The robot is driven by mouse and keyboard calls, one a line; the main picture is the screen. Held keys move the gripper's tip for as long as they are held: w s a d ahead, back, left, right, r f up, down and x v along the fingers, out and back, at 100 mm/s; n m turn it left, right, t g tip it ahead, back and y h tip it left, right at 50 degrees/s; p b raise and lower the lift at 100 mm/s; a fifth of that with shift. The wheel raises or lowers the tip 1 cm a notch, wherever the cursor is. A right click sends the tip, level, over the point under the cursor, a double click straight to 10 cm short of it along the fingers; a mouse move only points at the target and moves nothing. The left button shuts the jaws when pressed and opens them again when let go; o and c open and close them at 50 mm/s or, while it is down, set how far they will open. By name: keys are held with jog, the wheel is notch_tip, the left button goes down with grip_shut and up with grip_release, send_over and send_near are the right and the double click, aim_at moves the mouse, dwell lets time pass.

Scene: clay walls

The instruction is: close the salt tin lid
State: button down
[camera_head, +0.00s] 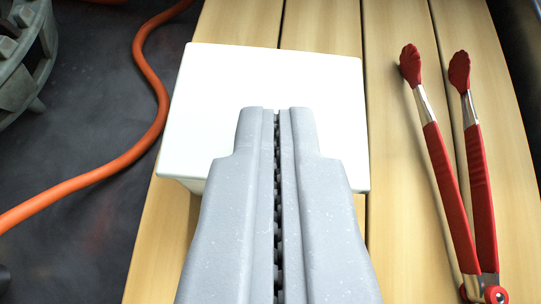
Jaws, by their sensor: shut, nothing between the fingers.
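A white box-shaped tin (215,85) stands on a light wooden slatted surface, in the middle of the head view. Its flat top faces me and looks closed, with no gap that I can see. My gripper (277,112) is shut and empty. Its grey fingers reach over the tin's top and hide the middle and near part of it. I cannot tell whether the fingertips touch the top.
Red-tipped tongs (452,170) lie on the wooden slats (400,235) to the right of the tin. An orange hose (150,95) runs over the dark floor (75,245) at left. Part of a grey-green toothed object (22,55) shows at top left.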

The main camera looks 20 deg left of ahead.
jog(key=s+d+f, duration=0.2)
jog(key=s+d, duration=0.1)
jog(key=s, duration=0.2)
jog(key=shift+s, duration=0.3)
